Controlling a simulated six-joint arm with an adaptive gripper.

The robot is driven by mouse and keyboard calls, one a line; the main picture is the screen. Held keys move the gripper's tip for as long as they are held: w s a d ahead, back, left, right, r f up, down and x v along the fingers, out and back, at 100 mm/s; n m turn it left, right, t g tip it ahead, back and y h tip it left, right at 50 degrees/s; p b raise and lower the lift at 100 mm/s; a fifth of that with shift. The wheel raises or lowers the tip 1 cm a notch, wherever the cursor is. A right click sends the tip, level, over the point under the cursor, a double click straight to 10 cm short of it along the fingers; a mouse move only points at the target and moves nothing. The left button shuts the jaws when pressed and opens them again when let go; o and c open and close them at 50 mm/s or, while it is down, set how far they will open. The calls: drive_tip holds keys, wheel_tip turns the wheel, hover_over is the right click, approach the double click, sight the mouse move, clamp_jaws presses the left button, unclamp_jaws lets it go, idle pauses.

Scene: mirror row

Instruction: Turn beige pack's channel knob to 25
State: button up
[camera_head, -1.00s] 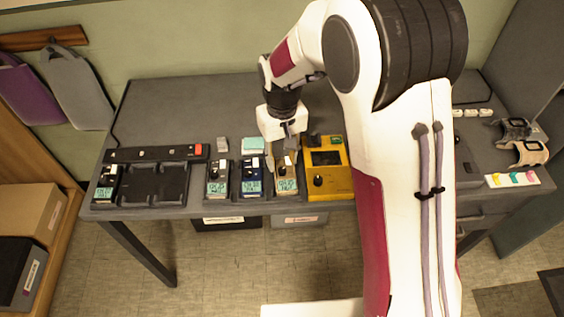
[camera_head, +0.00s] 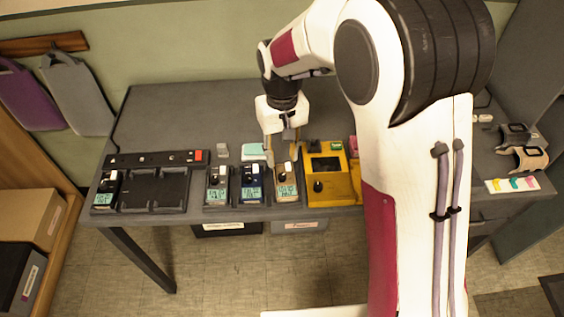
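The beige pack (camera_head: 287,195) stands in the row on the table, between the dark blue pack (camera_head: 251,186) and a yellow device. It has a lit display on its front whose digits are too small to read. Its channel knob is small and dark near the top; where it points cannot be told. My gripper (camera_head: 282,160) is above and just behind the beige pack. Its two fingers are spread apart with nothing seen between them, and they appear clear of the knob.
A grey pack (camera_head: 217,186) stands left of the blue one. A black charger tray (camera_head: 155,188) with another pack (camera_head: 106,188) is at far left. The yellow device (camera_head: 329,187) is close on the right. My arm hides the table's right middle.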

sight(282, 176)
drive_tip(key=shift+r+m, duration=0.1)
drive_tip(key=shift+m, duration=1.8)
drive_tip(key=shift+f, duration=3.9)
clamp_jaws()
